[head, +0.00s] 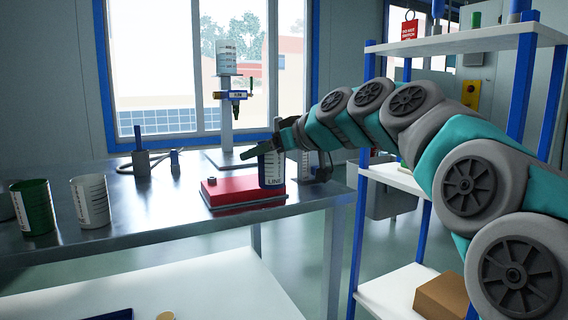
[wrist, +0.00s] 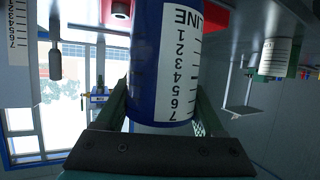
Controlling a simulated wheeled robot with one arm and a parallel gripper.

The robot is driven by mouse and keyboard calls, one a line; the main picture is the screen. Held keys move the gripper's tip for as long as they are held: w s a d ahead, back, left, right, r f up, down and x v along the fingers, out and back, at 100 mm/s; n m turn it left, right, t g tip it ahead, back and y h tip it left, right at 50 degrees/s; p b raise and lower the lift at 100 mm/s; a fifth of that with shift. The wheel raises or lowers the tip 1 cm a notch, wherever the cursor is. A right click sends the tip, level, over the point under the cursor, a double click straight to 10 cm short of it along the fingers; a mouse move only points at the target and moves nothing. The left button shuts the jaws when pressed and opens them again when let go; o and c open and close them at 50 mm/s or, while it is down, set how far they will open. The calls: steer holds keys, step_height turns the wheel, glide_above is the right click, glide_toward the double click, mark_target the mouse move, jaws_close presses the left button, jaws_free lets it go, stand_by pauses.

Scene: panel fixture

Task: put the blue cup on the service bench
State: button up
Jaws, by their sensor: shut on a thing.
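The blue cup (head: 271,172) is dark blue with a white scale label. My gripper (head: 288,138) is shut on it and holds it at the red block (head: 242,192) on the metal-topped bench (head: 150,226). I cannot tell if the cup's base touches the block. In the wrist view the blue cup (wrist: 146,62) fills the middle, its label upside down, between the two fingers of my gripper (wrist: 165,108). No sign marks which surface is the service bench.
A green cup (head: 34,208) and a white cup (head: 91,202) stand at the bench's left. A stand (head: 227,130) with another cup on top rises behind the red block. A blue-posted shelf (head: 450,44) stands at the right. The front middle of the bench is clear.

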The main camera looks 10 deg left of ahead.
steer(key=shift+w+d+f, duration=0.8)
steer(key=shift+w+d, duration=0.2)
steer(key=shift+w, duration=0.65)
steer(key=shift+w+d+f, duration=0.75)
steer(key=shift+w+d, duration=0.25)
steer(key=shift+w, duration=0.7)
steer(key=shift+w+d+f, duration=0.8)
steer(key=shift+w+d, duration=0.2)
steer(key=shift+w, duration=0.65)
steer(key=shift+f, duration=0.1)
steer(key=o, duration=1.4)
steer(key=shift+r, duration=0.2)
steer(key=v, duration=1.2)
